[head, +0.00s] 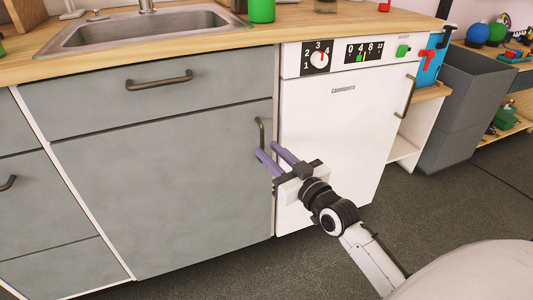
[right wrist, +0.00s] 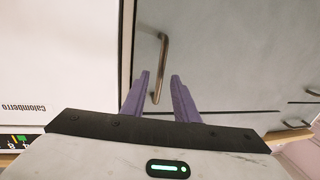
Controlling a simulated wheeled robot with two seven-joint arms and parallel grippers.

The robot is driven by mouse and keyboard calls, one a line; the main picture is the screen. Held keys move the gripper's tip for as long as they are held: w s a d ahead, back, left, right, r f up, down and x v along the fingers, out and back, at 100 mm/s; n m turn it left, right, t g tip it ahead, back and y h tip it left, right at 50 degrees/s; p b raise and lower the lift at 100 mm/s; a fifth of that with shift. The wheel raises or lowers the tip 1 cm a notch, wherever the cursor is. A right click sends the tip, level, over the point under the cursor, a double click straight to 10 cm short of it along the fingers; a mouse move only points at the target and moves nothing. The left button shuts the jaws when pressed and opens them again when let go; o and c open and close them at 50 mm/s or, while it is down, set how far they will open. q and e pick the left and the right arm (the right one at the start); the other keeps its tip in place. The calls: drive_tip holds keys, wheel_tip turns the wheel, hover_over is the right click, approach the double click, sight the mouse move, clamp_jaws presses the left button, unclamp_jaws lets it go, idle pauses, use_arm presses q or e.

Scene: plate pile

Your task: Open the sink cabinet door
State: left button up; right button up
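The sink cabinet door (head: 160,190) is a large grey panel below the sink and drawer in the head view, and it looks closed. Its bronze vertical handle (head: 260,130) is at the upper right edge. In the right wrist view the handle (right wrist: 162,62) shows between the fingers of my right gripper (right wrist: 159,80). In the head view the purple fingers of my right gripper (head: 267,150) point at the door by the handle's lower end. They are parted with a gap. I cannot tell whether they touch the handle. My left gripper is not in view.
A white dishwasher (head: 340,130) with knobs stands just right of the door. A grey drawer (head: 150,85) with its own handle is above. The sink (head: 140,28) is set in the wooden countertop. A dark grey bin (head: 460,105) stands at the right. Dark floor lies in front.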

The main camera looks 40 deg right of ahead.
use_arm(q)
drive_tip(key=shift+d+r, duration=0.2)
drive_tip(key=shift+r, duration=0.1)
use_arm(e)
drive_tip(key=shift+w, duration=1.15)
clamp_jaws()
